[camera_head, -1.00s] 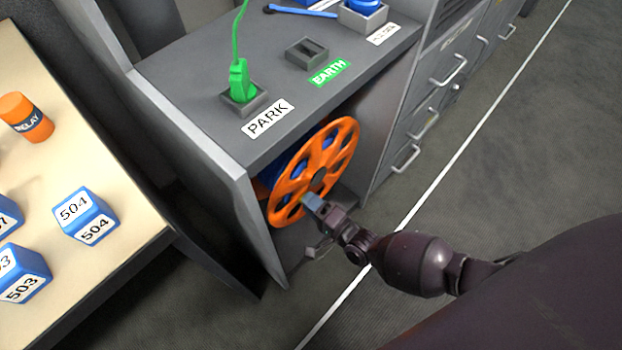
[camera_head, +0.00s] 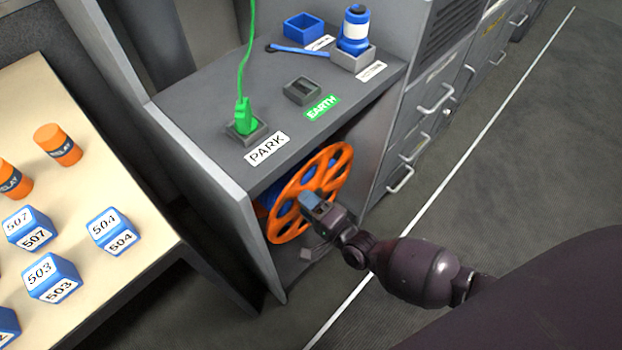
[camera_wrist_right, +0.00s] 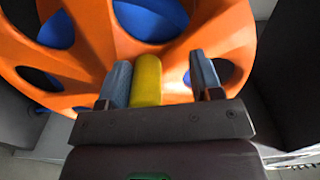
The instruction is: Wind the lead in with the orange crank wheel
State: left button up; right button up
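The orange crank wheel (camera_head: 337,178) stands upright in the open bay under the grey counter. Blue shows behind its spokes. In the right wrist view the wheel (camera_wrist_right: 85,45) fills the upper part, with a yellow handle (camera_wrist_right: 147,80) sticking out toward me. My right gripper (camera_head: 314,204) is at the wheel's face. Its fingers (camera_wrist_right: 162,82) are apart on either side of the yellow handle. The handle is close against the left finger, with a clear gap to the right finger. A green lead (camera_head: 248,55) runs up from a green plug (camera_head: 243,115) in the PARK socket. My left gripper is out of view.
The counter (camera_head: 215,95) carries an empty EARTH socket (camera_head: 302,90), a blue tray (camera_head: 305,27) and a blue-white bottle (camera_head: 355,30) in a holder. Grey drawers (camera_head: 425,120) stand right. A table (camera_head: 110,190) at left holds blue cubes and orange relay cylinders. Floor at right is clear.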

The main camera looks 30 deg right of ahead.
jog(key=r+p, duration=0.1)
jog(key=r, duration=0.2)
jog(key=r+p, duration=0.1)
jog(key=r, duration=0.2)
jog(key=r+p, duration=0.1)
jog(key=r, duration=0.2)
jog(key=shift+w+a+r, duration=0.1)
jog(key=shift+a+r, duration=0.1)
jog(key=shift+a, duration=0.05)
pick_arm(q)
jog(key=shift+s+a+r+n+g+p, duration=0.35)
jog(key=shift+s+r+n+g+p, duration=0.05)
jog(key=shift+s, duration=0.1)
pick_arm(e)
jog(key=shift+d+r, duration=0.1)
jog(key=shift+r, duration=0.65)
